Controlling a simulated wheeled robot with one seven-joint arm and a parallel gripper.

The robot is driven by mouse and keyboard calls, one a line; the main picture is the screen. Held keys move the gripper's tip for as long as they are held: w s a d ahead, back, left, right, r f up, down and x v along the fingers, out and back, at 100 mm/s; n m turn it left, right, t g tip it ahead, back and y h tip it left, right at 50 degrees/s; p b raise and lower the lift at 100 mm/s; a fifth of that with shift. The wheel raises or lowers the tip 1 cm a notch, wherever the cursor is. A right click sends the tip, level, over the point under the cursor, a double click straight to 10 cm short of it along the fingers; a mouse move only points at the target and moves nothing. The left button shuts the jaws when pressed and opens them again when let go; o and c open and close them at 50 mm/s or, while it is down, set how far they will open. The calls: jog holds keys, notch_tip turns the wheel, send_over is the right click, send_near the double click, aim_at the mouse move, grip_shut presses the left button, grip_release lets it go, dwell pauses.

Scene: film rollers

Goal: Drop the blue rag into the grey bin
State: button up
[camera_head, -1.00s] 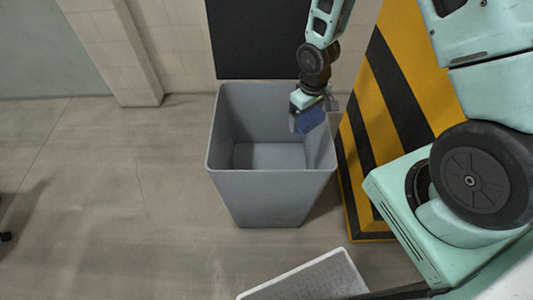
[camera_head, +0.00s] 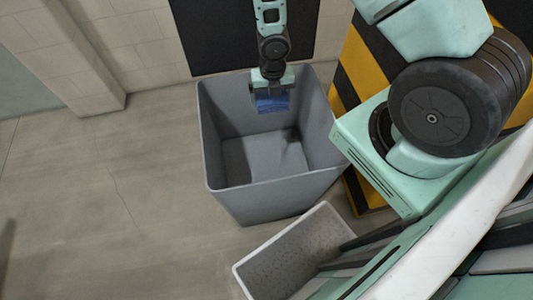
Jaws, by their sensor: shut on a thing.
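The grey bin (camera_head: 245,203) stands upright on the floor in the middle of the view, open at the top. I can see its inner walls and bottom, and nothing lies in it. My gripper (camera_head: 272,93) is over the back part of the bin's opening and points down. It is shut on the blue rag (camera_head: 272,103), which hangs below the fingers. The rag appears within the bin's outline, near its back wall; its exact height against the rim is hard to tell. The fingertips are partly hidden by the rag and wrist.
A yellow and black striped pillar (camera_head: 352,82) stands just right of the bin. A light tray (camera_head: 290,258) on my side is close to the bin's front. A dark panel (camera_head: 215,35) is on the wall behind. The floor (camera_head: 90,200) at left is clear.

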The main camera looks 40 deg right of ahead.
jog(key=shift+f+b, duration=2.5)
jog(key=shift+f, duration=0.45)
jog(key=shift+r, duration=0.1)
jog(key=o, duration=0.8)
jog(key=shift+c, duration=0.2)
notch_tip(320, 180, up, 17)
jog(key=p, duration=0.6)
jog(key=shift+r, duration=0.2)
